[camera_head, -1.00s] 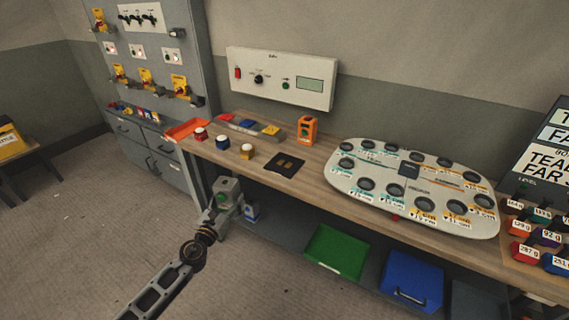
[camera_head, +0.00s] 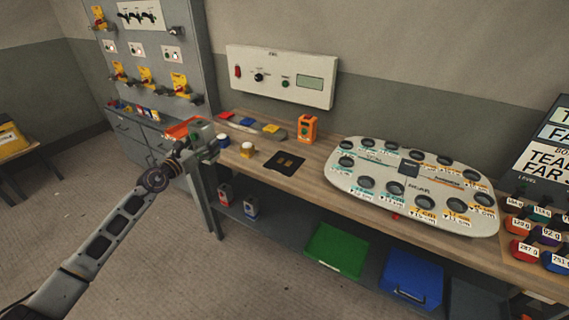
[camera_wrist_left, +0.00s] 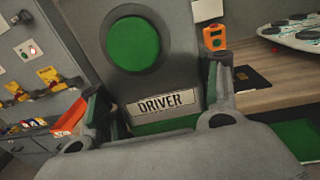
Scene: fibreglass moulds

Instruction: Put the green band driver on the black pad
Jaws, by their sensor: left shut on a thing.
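The green band driver (camera_wrist_left: 165,70) is a grey block with a green disc and a "DRIVER" label. My left gripper (camera_head: 205,146) is shut on it, and in the left wrist view its fingers sit on both sides of the block. In the head view the driver (camera_head: 201,132) is held up at the table's left front edge, left of the black pad. The black pad (camera_head: 285,164) lies flat on the table with two small brownish marks on it. The pad also shows in the left wrist view (camera_wrist_left: 252,78). My right gripper is not in view.
An orange device (camera_head: 307,128) stands behind the pad, and a pale oval board (camera_head: 400,180) lies right. Two similar units, red-marked (camera_head: 225,194) and blue-marked (camera_head: 251,207), stand on the lower shelf.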

